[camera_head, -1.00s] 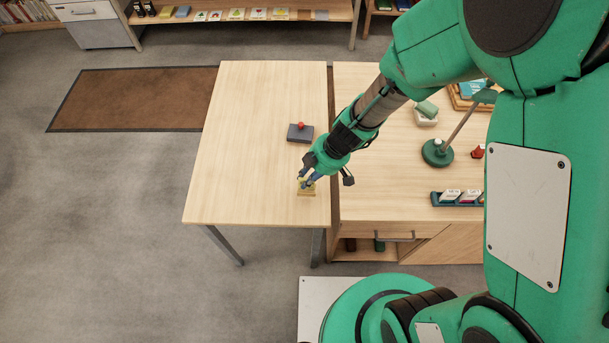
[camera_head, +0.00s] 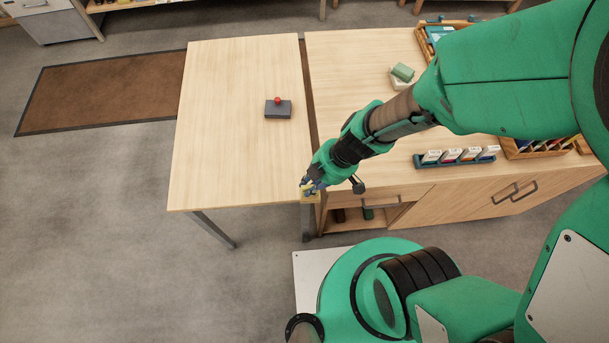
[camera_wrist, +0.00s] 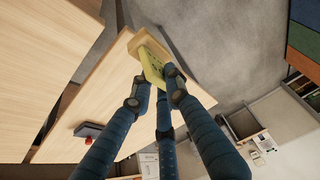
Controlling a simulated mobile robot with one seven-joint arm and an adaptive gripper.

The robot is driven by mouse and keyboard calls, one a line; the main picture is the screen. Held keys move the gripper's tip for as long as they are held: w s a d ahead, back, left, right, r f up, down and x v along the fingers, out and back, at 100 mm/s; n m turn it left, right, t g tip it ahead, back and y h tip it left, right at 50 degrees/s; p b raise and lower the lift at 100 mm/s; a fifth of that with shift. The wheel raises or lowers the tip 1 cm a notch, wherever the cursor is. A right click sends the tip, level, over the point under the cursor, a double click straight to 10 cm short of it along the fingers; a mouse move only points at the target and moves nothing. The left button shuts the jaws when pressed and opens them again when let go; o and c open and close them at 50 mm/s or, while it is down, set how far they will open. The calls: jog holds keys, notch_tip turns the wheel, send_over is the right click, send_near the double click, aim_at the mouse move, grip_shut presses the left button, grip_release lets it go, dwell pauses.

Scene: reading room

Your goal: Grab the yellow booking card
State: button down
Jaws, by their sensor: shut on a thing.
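The yellow booking card (camera_wrist: 152,68) shows in the wrist view between my blue fingers. A small light wooden block (camera_wrist: 150,44) sits at its far end, apparently joined to it or holding it. My gripper (camera_wrist: 160,88) is shut on the card. In the head view my gripper (camera_head: 313,186) is at the front right corner of the light wooden table, and the wooden block (camera_head: 311,198) shows just under the fingertips. My fingers hide most of the card there. The block appears lifted, at or just past the table edge.
A grey box with a red knob (camera_head: 278,108) stands on the table (camera_head: 225,150). A wooden cabinet (camera_head: 345,75) adjoins on the right, bearing a teal rack of small packets (camera_head: 455,160) and a white tray with a green item (camera_head: 402,76). The table's left side is clear.

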jog(key=shift+s+d+r, duration=0.1)
jog(key=shift+s+d, duration=0.2)
jog(key=shift+s, duration=0.35)
dwell(0.5)
